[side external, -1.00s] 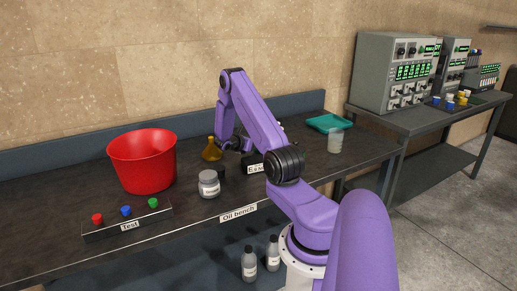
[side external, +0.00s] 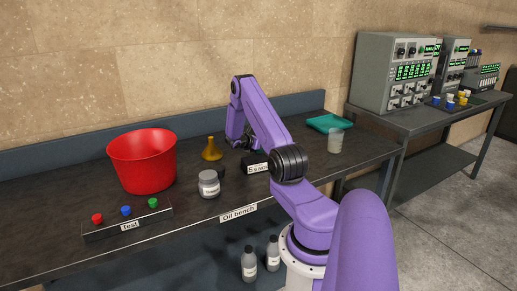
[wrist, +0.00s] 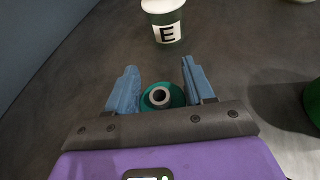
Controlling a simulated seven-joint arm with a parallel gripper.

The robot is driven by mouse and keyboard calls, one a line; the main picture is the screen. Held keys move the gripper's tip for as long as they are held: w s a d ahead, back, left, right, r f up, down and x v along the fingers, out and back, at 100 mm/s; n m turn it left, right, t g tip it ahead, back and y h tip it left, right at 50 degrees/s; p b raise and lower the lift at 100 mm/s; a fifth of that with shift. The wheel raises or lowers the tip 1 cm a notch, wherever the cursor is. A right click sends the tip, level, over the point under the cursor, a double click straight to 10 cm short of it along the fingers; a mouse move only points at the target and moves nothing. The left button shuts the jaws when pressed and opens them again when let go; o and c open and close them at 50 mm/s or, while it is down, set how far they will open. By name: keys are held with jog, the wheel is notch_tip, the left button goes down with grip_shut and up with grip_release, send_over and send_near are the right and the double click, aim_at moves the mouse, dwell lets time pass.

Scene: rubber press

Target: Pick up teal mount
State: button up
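The teal mount (wrist: 153,108) shows in the wrist view as a small round teal piece with a pale ring and a dark hole on top. It lies between the two blue fingers of my gripper (wrist: 158,68). The fingers are open, with a gap visible on each side of the mount. I cannot tell how far the fingertips are above the bench. In the side external view my gripper (side external: 241,143) is low over the back of the bench, and I cannot make out the mount there.
A cup marked E (wrist: 165,25) stands ahead of the fingers. A green object (wrist: 313,101) is at the right edge.

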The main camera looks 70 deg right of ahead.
jog(key=shift+c, duration=1.3)
jog(key=shift+r, duration=0.15)
